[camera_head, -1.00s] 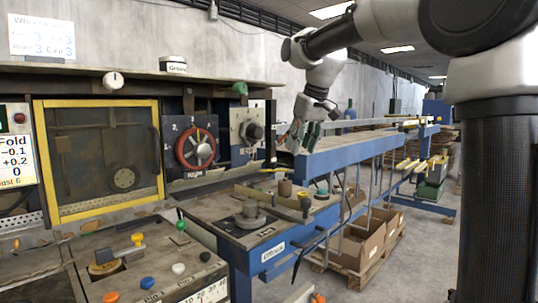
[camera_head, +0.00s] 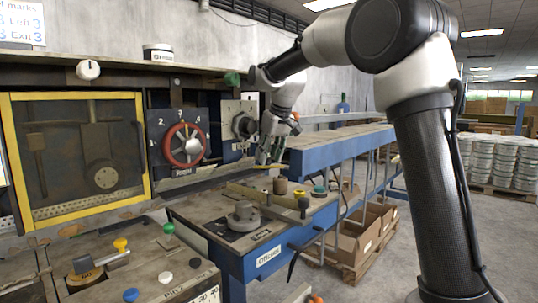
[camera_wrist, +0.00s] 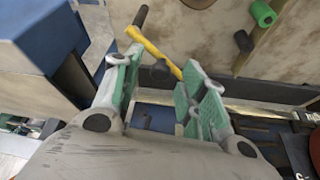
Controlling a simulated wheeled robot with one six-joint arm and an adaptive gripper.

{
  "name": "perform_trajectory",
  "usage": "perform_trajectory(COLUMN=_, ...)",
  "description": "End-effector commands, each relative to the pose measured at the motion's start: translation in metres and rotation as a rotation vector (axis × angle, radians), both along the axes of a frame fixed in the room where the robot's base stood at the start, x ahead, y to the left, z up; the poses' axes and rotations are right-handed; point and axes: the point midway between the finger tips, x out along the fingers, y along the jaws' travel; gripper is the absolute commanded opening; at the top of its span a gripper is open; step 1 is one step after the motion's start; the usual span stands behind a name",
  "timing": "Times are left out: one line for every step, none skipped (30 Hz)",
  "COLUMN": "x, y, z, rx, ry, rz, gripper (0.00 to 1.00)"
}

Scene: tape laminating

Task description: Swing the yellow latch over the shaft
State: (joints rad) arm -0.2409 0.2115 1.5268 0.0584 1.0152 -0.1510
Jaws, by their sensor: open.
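The yellow latch (camera_wrist: 155,48) is a thin bar with a dark handle (camera_wrist: 140,17) at its far end, in the wrist view. It runs slantwise across the gap between my fingertips. In the head view a small yellow strip (camera_head: 264,167), likely the latch, shows just below my gripper (camera_head: 266,157). In the wrist view my gripper (camera_wrist: 162,60) is open, with a green-padded finger on either side of the latch; I cannot tell whether either touches it. A short dark round piece (camera_wrist: 161,69) shows beside the latch; I cannot tell whether it is the shaft.
A blue-sided conveyor table (camera_head: 335,157) stands just right of my gripper. A red handwheel (camera_head: 183,145) and a panel with a dark knob (camera_head: 243,125) are to the left. Below is a blue bench (camera_head: 240,250) with several knobs. A green-ended peg (camera_wrist: 263,13) shows in the wrist view.

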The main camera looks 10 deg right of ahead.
Motion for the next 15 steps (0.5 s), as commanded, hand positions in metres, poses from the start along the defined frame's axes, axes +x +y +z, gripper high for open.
perform_trajectory(x=0.0002, y=0.0002, z=-0.0006, rx=0.0, ry=0.0, rz=0.0, gripper=0.42)
perform_trajectory(x=0.0003, y=0.0002, z=-0.0007, rx=0.0, ry=0.0, rz=0.0, gripper=0.42)
perform_trajectory(x=0.0003, y=0.0002, z=-0.0006, rx=0.0, ry=-0.001, rz=0.0, gripper=0.42)
perform_trajectory(x=0.0003, y=0.0002, z=-0.0006, rx=0.0, ry=-0.001, rz=0.0, gripper=0.42)
perform_trajectory(x=0.0003, y=0.0002, z=-0.0005, rx=0.0, ry=-0.001, rz=0.0, gripper=0.42)
perform_trajectory(x=0.0003, y=0.0002, z=-0.0005, rx=0.0, ry=-0.001, rz=0.0, gripper=0.42)
perform_trajectory(x=0.0002, y=0.0002, z=-0.0004, rx=0.0, ry=-0.001, rz=0.0, gripper=0.38)
perform_trajectory(x=0.0002, y=0.0002, z=-0.0004, rx=0.0, ry=-0.001, rz=0.0, gripper=0.33)
perform_trajectory(x=0.0002, y=0.0001, z=-0.0003, rx=0.0, ry=-0.001, rz=0.0, gripper=0.26)
perform_trajectory(x=0.0003, y=0.0001, z=-0.0003, rx=0.0, ry=-0.001, rz=0.0, gripper=0.2)
perform_trajectory(x=0.0002, y=0.0001, z=-0.0003, rx=0.0, ry=-0.001, rz=0.0, gripper=0.15)
perform_trajectory(x=0.0003, y=0.0001, z=-0.0002, rx=0.0, ry=-0.001, rz=0.0, gripper=0.07)
perform_trajectory(x=0.0003, y=0.0001, z=-0.0002, rx=0.0, ry=-0.001, rz=0.0, gripper=0.02)
perform_trajectory(x=0.0003, y=0.0001, z=-0.0002, rx=0.0, ry=-0.001, rz=0.0, gripper=0.0)
perform_trajectory(x=0.0002, y=0.0001, z=-0.0001, rx=0.0, ry=-0.001, rz=0.0, gripper=0.0)
